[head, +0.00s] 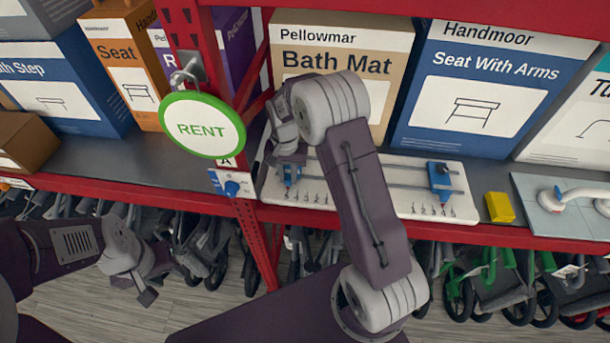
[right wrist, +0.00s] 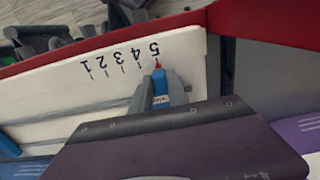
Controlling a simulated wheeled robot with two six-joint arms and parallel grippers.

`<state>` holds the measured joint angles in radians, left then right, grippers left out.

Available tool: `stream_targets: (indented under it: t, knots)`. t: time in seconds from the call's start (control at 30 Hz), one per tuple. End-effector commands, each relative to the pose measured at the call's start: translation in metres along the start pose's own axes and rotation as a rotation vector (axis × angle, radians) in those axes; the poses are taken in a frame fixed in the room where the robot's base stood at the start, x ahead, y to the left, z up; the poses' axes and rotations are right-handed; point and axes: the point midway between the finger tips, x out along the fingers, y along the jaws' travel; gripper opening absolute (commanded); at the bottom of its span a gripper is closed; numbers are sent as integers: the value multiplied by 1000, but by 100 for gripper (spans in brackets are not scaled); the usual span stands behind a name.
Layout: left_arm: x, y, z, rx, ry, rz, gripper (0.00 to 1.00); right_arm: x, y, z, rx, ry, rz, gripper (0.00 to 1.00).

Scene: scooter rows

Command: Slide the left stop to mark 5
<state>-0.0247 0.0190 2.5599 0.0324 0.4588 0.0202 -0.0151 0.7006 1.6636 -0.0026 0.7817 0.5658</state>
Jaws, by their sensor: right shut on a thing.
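The left stop (head: 291,175) is a small blue block near the left end of a white board (head: 408,205) with rails. My right gripper (head: 288,158) is shut on it from above. In the right wrist view the left stop (right wrist: 170,88) sits between the fingers (right wrist: 160,92). Its red pointer (right wrist: 157,65) points at the tick of mark 5 (right wrist: 154,49), lined up with it as far as I can tell. The right stop (head: 440,178) is blue and sits near the board's right end. My left gripper (head: 147,290) hangs low at the left, away from the board.
Bath Mat (head: 330,50) and Seat With Arms (head: 480,90) boxes stand behind the board. A yellow block (head: 499,207) lies right of it. A green RENT sign (head: 202,124) hangs at the red post left of it. Folded walkers (head: 480,280) stand below the red shelf edge.

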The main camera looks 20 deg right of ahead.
Motion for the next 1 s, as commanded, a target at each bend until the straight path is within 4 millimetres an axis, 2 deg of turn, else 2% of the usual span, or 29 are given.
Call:
stream_targets:
  t: [0.1, 0.33, 0.37, 0.4, 0.43, 0.77, 0.87, 1.0]
  knots:
    - [-1, 0, 0, 0, 0, 0, 36, -2, -8, -3, 1, 10, -9, 0]
    - [-1, 0, 0, 0, 0, 0, 36, -2, -8, -3, 2, 12, -10, 0]
    - [-1, 0, 0, 0, 0, 0, 36, -2, -8, -3, 2, 12, -11, 25]
    - [-1, 0, 0, 0, 0, 0, 36, -2, -8, -3, 2, 12, -11, 37]
    - [-1, 0, 0, 0, 0, 0, 36, -2, -8, -3, 2, 11, -10, 42]
    - [1, 0, 0, 0, 0, 0, 36, -3, -6, -2, 1, 6, -6, 42]
    - [8, 0, 1, 0, 0, 0, 36, -17, -7, -2, 1, 10, -9, 42]
    - [17, 0, 2, 0, 0, 0, 36, -49, -8, -2, 1, 11, -9, 42]
